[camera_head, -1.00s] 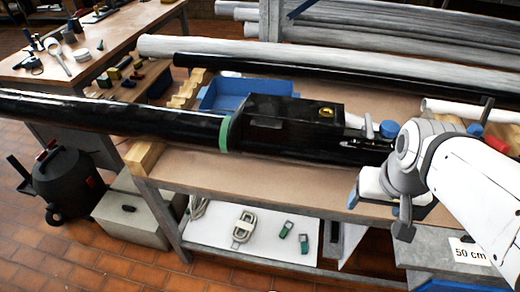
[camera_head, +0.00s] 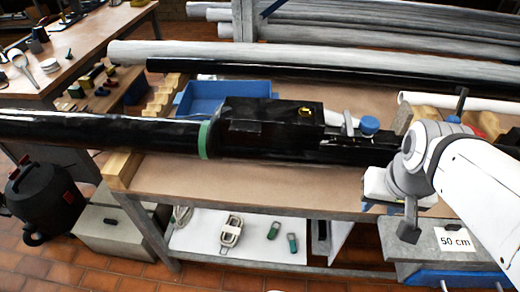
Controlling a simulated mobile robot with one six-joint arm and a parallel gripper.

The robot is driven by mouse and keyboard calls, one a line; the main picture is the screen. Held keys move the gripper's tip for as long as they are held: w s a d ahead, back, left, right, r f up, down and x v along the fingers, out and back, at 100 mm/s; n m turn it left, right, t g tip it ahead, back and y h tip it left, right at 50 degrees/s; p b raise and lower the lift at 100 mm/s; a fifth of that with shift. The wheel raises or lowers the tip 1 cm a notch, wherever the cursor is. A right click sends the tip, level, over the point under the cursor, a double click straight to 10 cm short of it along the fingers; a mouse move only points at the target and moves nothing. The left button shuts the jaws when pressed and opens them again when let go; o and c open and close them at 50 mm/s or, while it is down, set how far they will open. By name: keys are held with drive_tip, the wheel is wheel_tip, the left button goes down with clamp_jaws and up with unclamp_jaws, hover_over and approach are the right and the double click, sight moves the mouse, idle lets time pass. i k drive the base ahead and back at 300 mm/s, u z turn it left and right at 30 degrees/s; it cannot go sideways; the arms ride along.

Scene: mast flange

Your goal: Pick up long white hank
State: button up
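A pale white looped hank (camera_head: 232,231) lies on the white lower shelf of the workbench. A second pale hank (camera_head: 183,214) lies at the left end of that shelf, partly hidden by the bench leg. I cannot tell for sure which is the long one. My gripper (camera_head: 390,212) is at the right, in front of the bench and well to the right of both hanks. Its fingers are too unclear to tell whether they are open, and I see no hank at it.
Two small green-ended items (camera_head: 292,243) lie on the lower shelf (camera_head: 262,252) right of the middle hank. The bench top (camera_head: 250,184) bears a long black mast (camera_head: 90,132) and a blue tray (camera_head: 190,100). A grey box (camera_head: 108,226) and a black vacuum (camera_head: 42,200) stand at left.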

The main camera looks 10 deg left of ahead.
sight(228, 230)
drive_tip(key=z, duration=1)
drive_tip(key=k, duration=2.8)
drive_tip(key=u, duration=0.6)
drive_tip(key=i, duration=1.05)
drive_tip(key=u, duration=0.1)
